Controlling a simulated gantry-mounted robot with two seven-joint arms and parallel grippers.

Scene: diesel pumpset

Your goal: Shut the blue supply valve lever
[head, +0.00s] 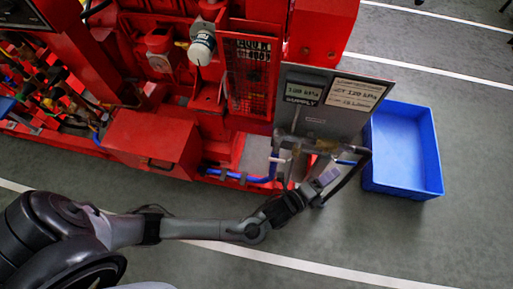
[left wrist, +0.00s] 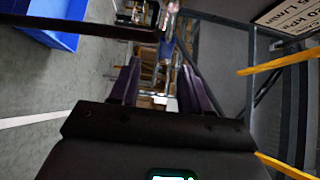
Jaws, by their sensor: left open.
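A blue supply pipe (head: 250,178) runs along the foot of the red machine to the fittings under the grey gauge panel (head: 318,112). A small blue piece (head: 345,162) shows at the right of these fittings. I cannot tell for sure whether it is the valve lever or more pipe. My left gripper (head: 328,176) is at the panel's lower edge, close to the fittings, and partly merges with them. In the left wrist view its two dark fingers (left wrist: 158,78) stand apart. Blue and metal fittings (left wrist: 166,48) show beyond the fingertips. No contact can be made out. My right gripper is not in view.
A blue crate (head: 378,185) stands on the floor right of the panel. The red machine (head: 150,140) fills the back and left. A dark hose (head: 348,178) curves beside the gripper. Yellow bars (left wrist: 280,62) show at the wrist view's right. The front floor is open.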

